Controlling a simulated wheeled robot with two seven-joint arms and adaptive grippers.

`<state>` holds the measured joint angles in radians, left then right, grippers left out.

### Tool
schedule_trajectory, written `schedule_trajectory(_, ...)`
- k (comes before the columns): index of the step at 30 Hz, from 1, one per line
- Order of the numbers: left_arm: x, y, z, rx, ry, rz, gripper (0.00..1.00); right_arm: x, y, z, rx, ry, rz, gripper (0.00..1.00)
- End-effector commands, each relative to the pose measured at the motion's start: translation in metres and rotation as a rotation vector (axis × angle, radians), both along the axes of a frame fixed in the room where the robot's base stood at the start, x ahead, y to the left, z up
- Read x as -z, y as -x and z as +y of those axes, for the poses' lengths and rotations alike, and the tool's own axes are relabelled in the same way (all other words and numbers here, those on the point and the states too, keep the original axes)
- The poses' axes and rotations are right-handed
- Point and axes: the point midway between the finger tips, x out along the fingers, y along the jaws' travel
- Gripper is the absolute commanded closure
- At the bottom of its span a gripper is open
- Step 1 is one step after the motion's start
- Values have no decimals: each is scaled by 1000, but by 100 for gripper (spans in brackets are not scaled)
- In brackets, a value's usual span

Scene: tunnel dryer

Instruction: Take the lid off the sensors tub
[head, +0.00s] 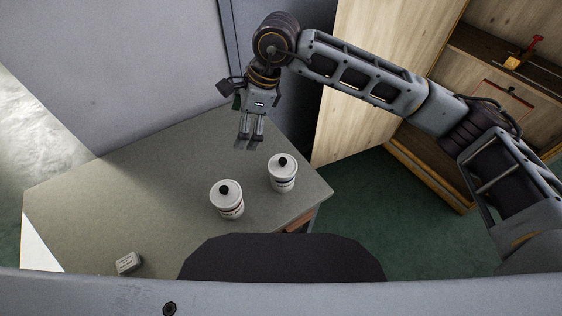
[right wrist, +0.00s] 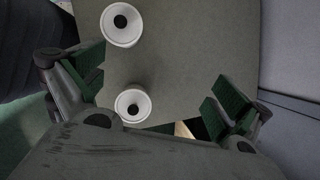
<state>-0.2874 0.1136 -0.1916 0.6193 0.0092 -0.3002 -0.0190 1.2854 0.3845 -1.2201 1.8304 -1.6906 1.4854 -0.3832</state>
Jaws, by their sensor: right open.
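Two white tubs with white lids and black round knobs stand upright on the grey table. One tub (head: 228,200) is nearer me and to the left; the other tub (head: 282,174) is farther right, near the table's right edge. Their labels are too small to read, so I cannot tell which is the sensors tub. In the right wrist view one lid (right wrist: 121,37) is at the top and the other lid (right wrist: 144,103) lies lower, between the fingers in the picture. My right gripper (head: 247,143) is open and empty, above the table behind the tubs. My left gripper is not in view.
A small white box (head: 129,263) lies at the table's front left. The table (head: 120,200) is clear at left and centre. A grey wall (head: 110,60) stands behind. A wooden cabinet (head: 500,85) with an open door (head: 360,90) stands at right.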

Motion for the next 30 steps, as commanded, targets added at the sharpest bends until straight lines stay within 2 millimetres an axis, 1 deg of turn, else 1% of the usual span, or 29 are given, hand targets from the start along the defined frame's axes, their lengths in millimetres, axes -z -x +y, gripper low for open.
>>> schedule_trajectory(8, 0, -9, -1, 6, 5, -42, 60, 13, -7, -43, -29, 202, -44, 0)
schedule_trajectory(12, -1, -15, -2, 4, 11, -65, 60, 16, -5, -66, -57, 309, -39, 0)
schedule_trajectory(15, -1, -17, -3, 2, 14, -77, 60, 16, -3, -78, -79, 362, -30, 0)
schedule_trajectory(18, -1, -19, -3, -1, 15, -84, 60, 16, -1, -85, -100, 393, -26, 0)
schedule_trajectory(30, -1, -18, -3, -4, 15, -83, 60, 17, -1, -84, -118, 388, -30, 0)
